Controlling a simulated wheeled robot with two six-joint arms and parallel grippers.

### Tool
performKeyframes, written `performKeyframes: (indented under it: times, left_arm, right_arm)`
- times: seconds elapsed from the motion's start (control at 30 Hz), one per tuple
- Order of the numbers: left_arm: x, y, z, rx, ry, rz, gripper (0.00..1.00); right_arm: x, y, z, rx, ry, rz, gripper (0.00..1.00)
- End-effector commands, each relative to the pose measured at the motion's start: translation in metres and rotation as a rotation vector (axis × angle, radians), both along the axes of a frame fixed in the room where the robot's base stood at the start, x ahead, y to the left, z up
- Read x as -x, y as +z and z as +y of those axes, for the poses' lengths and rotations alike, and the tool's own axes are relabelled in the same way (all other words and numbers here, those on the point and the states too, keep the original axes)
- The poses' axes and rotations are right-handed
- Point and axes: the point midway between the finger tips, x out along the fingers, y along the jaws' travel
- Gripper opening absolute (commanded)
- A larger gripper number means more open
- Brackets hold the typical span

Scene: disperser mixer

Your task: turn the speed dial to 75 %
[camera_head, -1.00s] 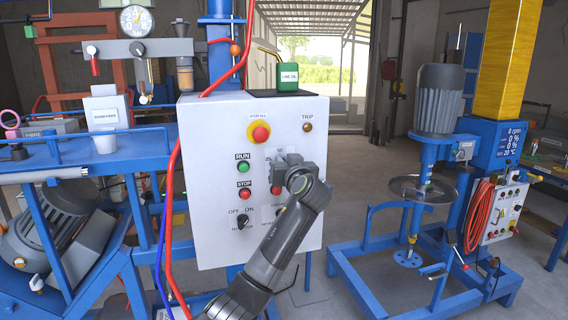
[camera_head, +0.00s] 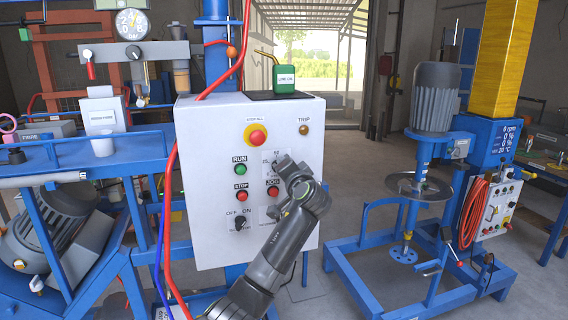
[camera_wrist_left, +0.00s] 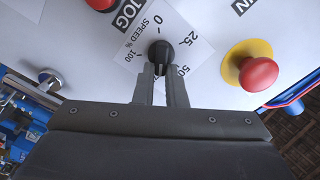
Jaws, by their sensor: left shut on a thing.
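The black speed dial (camera_wrist_left: 161,50) sits on a white scale card marked "SPEED %" (camera_wrist_left: 145,36) in the left wrist view. The marks 0, 25, 50 and 100 show there; the 75 mark is hidden around the fingers. I cannot tell clearly where the dial's pointer stands. My left gripper (camera_wrist_left: 161,70) is shut on the dial, one finger on each side. In the head view my left gripper (camera_head: 286,168) covers the dial on the white control panel (camera_head: 205,215). My right gripper is not in view.
Close to the dial are the red JOG button (camera_head: 273,191) and the STOP ALL button (camera_head: 256,135). RUN (camera_head: 240,169), STOP (camera_head: 241,196) and an OFF/ON switch (camera_head: 240,222) are further left. A green oil can (camera_head: 284,79) stands on top. The mixer (camera_head: 436,100) stands right.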

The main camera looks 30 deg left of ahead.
Motion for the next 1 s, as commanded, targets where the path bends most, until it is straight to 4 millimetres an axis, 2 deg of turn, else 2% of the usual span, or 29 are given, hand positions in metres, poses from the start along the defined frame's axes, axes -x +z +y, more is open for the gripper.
performKeyframes:
  times: [0.4,0.97,1.0]
  left_arm:
    - [-0.0012,-0.0021,-0.0012,-0.121,-0.001,0.143,0.0]
    - [-0.0013,-0.0033,-0.0012,-0.136,-0.001,0.161,0.0]
    - [-0.0013,-0.0033,-0.0012,-0.136,-0.001,0.161,0.16]
  right_arm:
    - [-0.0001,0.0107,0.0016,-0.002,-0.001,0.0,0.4]
    - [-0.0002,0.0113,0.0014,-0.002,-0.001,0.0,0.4]
    - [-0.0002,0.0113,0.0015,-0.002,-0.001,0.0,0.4]
